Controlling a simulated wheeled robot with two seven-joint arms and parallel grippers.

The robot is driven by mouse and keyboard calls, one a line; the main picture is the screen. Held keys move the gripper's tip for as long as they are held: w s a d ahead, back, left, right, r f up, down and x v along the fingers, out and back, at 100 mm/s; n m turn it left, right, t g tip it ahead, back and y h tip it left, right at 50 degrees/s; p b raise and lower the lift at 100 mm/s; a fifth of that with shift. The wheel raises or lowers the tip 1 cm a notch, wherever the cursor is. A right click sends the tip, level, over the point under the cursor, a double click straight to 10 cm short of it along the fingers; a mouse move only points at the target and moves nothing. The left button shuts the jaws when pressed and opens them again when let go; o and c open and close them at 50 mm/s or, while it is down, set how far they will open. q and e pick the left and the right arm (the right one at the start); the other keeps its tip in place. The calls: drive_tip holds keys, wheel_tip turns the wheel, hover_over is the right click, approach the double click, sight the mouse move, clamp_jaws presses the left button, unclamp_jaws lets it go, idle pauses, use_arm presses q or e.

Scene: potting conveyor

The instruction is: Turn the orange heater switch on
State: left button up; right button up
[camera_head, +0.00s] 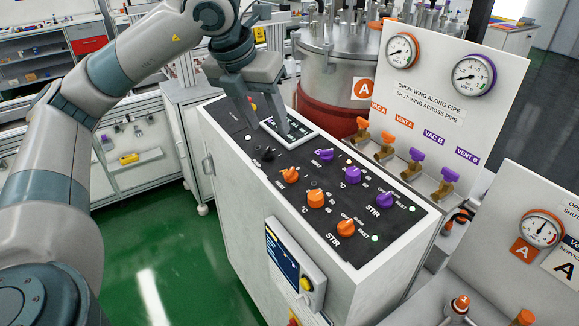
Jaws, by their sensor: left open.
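The black control panel (300,215) on top of the white cabinet carries a row of orange knobs and a row of purple ones. The orange heater switch (290,175) is the farthest of the orange knobs; which way it points is too small to tell surely. Nearer are an orange °C dial (316,198) and an orange stir knob (346,229). My left gripper (271,130) is open and empty over the far end of the panel, pointing down. It is beyond the heater switch and apart from it. It partly hides a small display. My right gripper is out of view.
Purple knobs (352,174) stand right of the orange ones, and a black knob (265,154) lies between them and my gripper. Behind is a steel vessel (335,70). Right are valves (415,165) and a gauge board (450,70). Green floor (170,240) is clear at left.

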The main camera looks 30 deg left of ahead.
sight(289, 171)
use_arm(q)
drive_tip(key=shift+f, duration=0.1)
drive_tip(key=p+x, duration=0.5)
drive_tip(key=x, duration=1)
drive_tip(key=shift+w+d+f, duration=0.1)
drive_tip(key=shift+f, duration=0.1)
drive_tip(key=shift+p+x, duration=0.5)
drive_tip(key=shift+x, duration=0.4)
drive_tip(key=c, duration=1.1)
